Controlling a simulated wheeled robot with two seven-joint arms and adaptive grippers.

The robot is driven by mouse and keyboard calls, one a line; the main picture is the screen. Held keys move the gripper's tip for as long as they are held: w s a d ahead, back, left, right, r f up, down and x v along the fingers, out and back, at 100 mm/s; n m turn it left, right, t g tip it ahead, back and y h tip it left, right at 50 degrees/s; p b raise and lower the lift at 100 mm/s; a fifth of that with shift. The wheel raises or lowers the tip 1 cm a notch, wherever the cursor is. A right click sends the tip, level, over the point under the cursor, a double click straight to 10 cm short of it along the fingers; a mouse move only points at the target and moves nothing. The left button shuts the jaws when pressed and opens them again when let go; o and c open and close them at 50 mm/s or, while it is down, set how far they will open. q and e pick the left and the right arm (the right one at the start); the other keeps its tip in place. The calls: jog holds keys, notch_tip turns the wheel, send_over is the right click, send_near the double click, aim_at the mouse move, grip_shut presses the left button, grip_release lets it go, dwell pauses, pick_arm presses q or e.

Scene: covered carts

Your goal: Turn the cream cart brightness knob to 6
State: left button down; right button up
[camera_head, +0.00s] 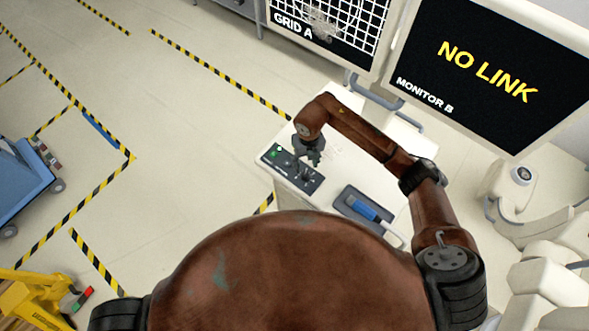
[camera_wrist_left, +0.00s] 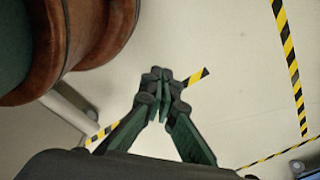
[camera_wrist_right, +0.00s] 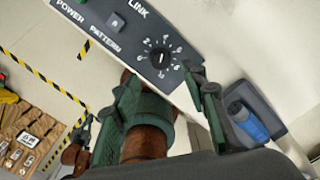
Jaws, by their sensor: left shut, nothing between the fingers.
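The cream cart (camera_head: 290,184) carries a dark control panel (camera_head: 272,157) with a green light. In the right wrist view the panel (camera_wrist_right: 97,16) reads POWER, PATTERN and LINK. A round dark knob (camera_wrist_right: 160,59) with a white mark sits inside a ring of numbers; its exact setting is too small to read. My right gripper (camera_head: 312,160) is over the panel. In the right wrist view its fingers (camera_wrist_right: 163,76) are apart, one to each side of the knob; contact cannot be told. My left gripper (camera_wrist_left: 160,75) is shut and empty above the floor, outside the head view.
A grey tray (camera_head: 345,197) with a blue object (camera_head: 364,208) lies on the cart beside the panel. Monitors showing GRID A (camera_head: 325,25) and NO LINK (camera_head: 490,75) stand behind. A blue cart (camera_head: 20,185) is at left. Striped floor tape marks open floor.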

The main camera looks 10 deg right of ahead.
aim_at(305, 174)
notch_tip(305, 174, down, 7)
jog(key=shift+r+p, duration=0.1)
jog(key=shift+p, duration=0.9)
jog(key=shift+f, duration=0.45)
pick_arm(q)
jog(key=shift+w+r, duration=0.3)
jog(key=shift+r, duration=0.25)
jog(key=shift+w+r, duration=0.25)
jog(key=shift+r, duration=0.3)
jog(key=shift+w, duration=0.1)
pick_arm(e)
grip_shut()
